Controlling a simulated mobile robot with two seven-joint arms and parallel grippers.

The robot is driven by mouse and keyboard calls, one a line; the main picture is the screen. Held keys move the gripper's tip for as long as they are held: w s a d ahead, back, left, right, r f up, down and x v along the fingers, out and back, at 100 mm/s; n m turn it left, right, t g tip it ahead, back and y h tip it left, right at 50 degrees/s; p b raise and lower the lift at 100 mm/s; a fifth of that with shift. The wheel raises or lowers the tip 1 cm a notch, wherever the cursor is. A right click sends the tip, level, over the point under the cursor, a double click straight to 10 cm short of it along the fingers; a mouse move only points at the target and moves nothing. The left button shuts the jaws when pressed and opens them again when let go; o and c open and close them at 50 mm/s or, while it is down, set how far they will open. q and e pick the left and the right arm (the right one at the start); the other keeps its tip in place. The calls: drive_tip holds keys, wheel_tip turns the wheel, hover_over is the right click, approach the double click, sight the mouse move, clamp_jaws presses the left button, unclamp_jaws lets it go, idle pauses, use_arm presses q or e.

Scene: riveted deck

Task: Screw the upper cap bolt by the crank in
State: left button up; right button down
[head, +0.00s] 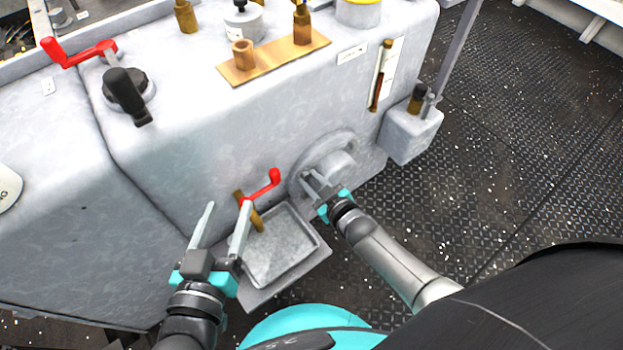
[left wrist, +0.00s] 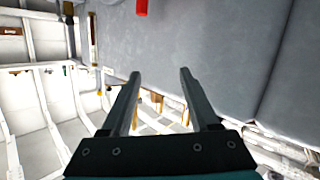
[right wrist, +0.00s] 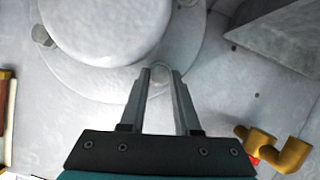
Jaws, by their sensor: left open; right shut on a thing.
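A round grey cap on a flange (head: 335,163) sits low on the front of the grey housing; it fills the top of the right wrist view (right wrist: 110,30). A small bolt head (right wrist: 160,75) at the flange rim lies between the fingertips of my right gripper (right wrist: 160,80). In the head view my right gripper (head: 310,180) is at the flange and hides the held bolt. Another bolt (right wrist: 42,36) shows on the flange rim. My left gripper (head: 228,208) is open and empty, left of the drip tray; its spread fingers show in the left wrist view (left wrist: 160,85).
A brass valve with a red handle (head: 266,186) stands left of the flange, above a metal drip tray (head: 322,252). A black-and-red crank (head: 125,92) is at upper left. A grey box (head: 410,137) juts out right of the flange. Patterned floor (head: 530,150) lies open at right.

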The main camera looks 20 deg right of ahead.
sight(307, 177)
drive_tip(key=c, duration=0.6)
unclamp_jaws()
use_arm(q)
drive_tip(key=shift+a, duration=0.1)
use_arm(e)
drive_tip(key=shift+s+r, duration=0.1)
drive_tip(key=shift+s, duration=0.05)
